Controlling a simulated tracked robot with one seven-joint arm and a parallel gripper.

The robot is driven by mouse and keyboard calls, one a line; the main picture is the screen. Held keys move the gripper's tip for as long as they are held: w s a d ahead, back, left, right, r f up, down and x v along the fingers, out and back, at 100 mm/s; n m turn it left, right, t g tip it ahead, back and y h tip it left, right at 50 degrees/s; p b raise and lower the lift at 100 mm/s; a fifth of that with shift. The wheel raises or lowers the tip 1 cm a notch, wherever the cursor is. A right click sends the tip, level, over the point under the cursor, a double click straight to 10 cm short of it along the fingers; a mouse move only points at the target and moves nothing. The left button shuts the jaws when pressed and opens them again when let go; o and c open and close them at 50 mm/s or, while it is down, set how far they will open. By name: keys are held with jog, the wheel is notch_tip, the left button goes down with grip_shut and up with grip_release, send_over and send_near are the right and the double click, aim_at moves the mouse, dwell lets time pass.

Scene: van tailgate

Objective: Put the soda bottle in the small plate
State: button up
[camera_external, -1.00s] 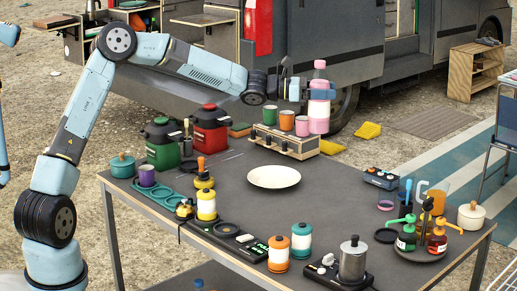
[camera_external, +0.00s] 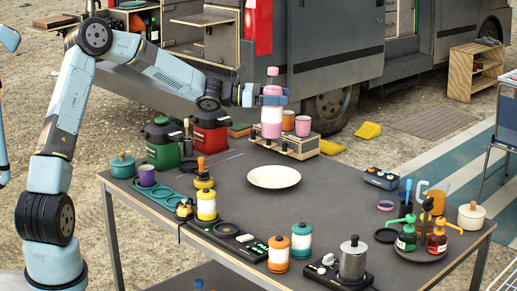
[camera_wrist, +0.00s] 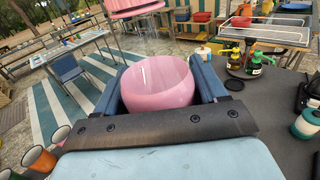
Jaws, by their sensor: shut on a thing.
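The pink soda bottle (camera_external: 271,121) is upright in my gripper (camera_external: 270,96), with its pink cap above the jaws and its lower body below them. In the wrist view the pink bottle (camera_wrist: 158,85) fills the space between the two blue fingers. The small plate (camera_external: 274,177) is a white round dish lying empty on the dark table. The bottle is in the air, behind and above the plate in the external view, and in front of the left end of the cup rack.
The wooden cup rack (camera_external: 288,146) with cups stands at the table's back edge. Red (camera_external: 210,131) and green (camera_external: 163,143) canisters stand left of it. Jars line the front left, and pump bottles stand on a dark tray (camera_external: 419,254) at right.

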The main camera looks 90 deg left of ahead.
jog(key=s+a+f, duration=0.2)
jog(key=s+f, duration=0.3)
jog(key=s, duration=0.7)
jog(key=w+a+f, duration=0.9)
jog(key=w+f, duration=0.1)
jog(key=f, duration=0.3)
jog(key=shift+w+a+n+y, duration=0.2)
jog(key=shift+w+n+y, duration=0.1)
jog(key=shift+f, duration=0.4)
jog(key=o, duration=1.5)
jog(key=shift+r, duration=0.1)
